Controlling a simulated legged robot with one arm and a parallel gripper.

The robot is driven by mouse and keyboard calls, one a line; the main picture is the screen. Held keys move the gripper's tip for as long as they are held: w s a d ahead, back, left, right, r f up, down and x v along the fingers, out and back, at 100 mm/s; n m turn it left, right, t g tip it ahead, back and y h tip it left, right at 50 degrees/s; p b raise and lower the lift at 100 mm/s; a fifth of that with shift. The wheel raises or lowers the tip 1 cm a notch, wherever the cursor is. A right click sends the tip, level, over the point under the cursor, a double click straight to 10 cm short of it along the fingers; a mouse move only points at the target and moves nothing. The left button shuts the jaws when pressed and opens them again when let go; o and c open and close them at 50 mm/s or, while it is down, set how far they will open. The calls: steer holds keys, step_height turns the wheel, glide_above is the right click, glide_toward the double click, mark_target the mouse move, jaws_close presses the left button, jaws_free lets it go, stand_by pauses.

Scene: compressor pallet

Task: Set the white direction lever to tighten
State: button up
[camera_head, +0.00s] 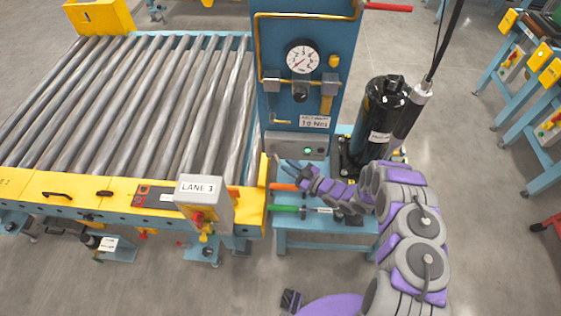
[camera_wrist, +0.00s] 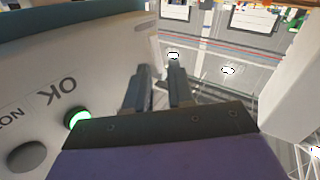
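I cannot make out the white direction lever for certain in either view. My gripper (camera_head: 289,171) is in front of the grey box (camera_head: 297,146) with a lit green lamp, below the blue gauge panel. In the wrist view the two dark fingers of my gripper (camera_wrist: 161,75) are apart with a narrow gap, and nothing shows between them. The same grey box (camera_wrist: 40,75) fills the left side there, with its OK lettering upside down and the green lamp (camera_wrist: 77,119) lit beside the gripper. A large pale upright part (camera_wrist: 287,80) stands at the right; I cannot tell what it is.
A blue bench (camera_head: 325,226) carries orange-handled (camera_head: 284,187) and green-handled (camera_head: 285,208) tools under my gripper. A black cylinder (camera_head: 376,125) stands right of the panel (camera_head: 303,25). A roller conveyor (camera_head: 130,100) with a LANE 3 box (camera_head: 203,200) is at left.

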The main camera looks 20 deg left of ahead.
mark_target(278, 159)
steer(key=x, duration=0.3)
steer(key=shift+w+a+b, duration=0.25)
steer(key=shift+a+b, duration=0.05)
steer(key=shift+w+a+r, duration=0.15)
steer(key=shift+w+a, duration=0.05)
steer(key=shift+a, duration=0.4)
steer(key=shift+c, duration=1.8)
steer(key=shift+d, duration=0.4)
jaws_close()
